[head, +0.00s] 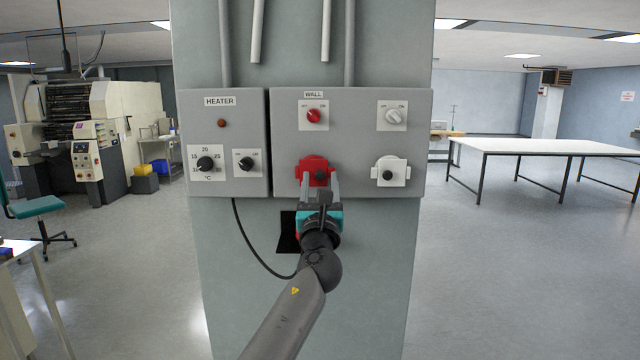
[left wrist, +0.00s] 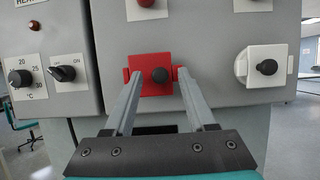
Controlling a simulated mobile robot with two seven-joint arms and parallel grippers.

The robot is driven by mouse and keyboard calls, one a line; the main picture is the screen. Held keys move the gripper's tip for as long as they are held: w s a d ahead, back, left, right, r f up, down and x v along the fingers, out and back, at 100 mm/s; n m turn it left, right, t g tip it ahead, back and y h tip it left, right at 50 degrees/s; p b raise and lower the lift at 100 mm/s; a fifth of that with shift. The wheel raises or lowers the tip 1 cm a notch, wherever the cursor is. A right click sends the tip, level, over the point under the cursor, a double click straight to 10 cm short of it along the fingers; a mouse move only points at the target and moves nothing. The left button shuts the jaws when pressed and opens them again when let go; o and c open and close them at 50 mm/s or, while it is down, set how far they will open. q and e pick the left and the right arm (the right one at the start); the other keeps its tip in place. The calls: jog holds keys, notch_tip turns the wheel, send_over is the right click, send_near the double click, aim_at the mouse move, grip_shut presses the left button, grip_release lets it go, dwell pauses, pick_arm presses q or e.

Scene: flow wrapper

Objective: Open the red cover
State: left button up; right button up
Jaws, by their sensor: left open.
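The red cover (head: 313,168) is on the wall control panel (head: 350,145), below a red knob (head: 314,116). It looks closed, with a dark round knob at its middle. In the left wrist view the red cover (left wrist: 150,88) lies between and beyond my fingertips. My left gripper (head: 319,180) is open in front of the cover's lower part, one finger toward each side. My right gripper is not in view.
A white cover (head: 390,171) sits right of the red one, under a white knob (head: 396,116). The heater box (head: 223,140) is at the left, with a cable (head: 247,247) hanging below. The pillar (head: 385,260) stands behind. A white table (head: 550,147) is far right.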

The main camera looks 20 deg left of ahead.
pick_arm(q)
grip_shut()
dwell(1.3)
